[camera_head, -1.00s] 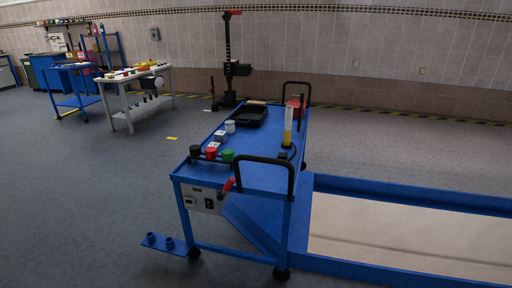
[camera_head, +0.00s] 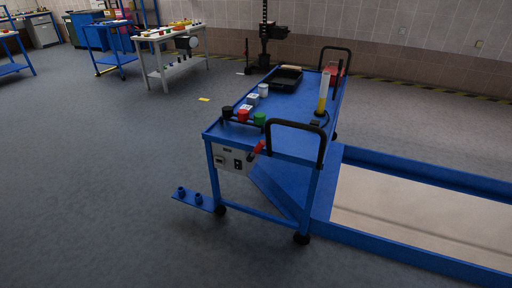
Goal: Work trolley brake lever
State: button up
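The blue work trolley (camera_head: 292,122) stands right of the picture's middle on castors, with black handles at its near and far ends. A lever with a red grip (camera_head: 257,149) sticks up at a slant from the near end, beside a grey control box (camera_head: 231,159). I take it to be the brake lever, but its exact mounting is too small to tell. A low blue plate with two short pegs (camera_head: 194,198) juts out at the lower left of the trolley. My gripper is not in view.
A blue-edged pit or frame (camera_head: 420,262) lies right of the trolley, close against it. Black, red and green knobs (camera_head: 243,115), a dark tray (camera_head: 286,78) and a yellow-and-white cylinder (camera_head: 323,92) are on the trolley top. Grey floor (camera_head: 90,180) is clear at left and front.

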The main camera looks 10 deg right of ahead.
aim_at(259, 146)
jog(key=i+j, duration=1.05)
jog(key=i, duration=0.15)
jog(key=i+j, duration=1.05)
jog(key=i, duration=0.15)
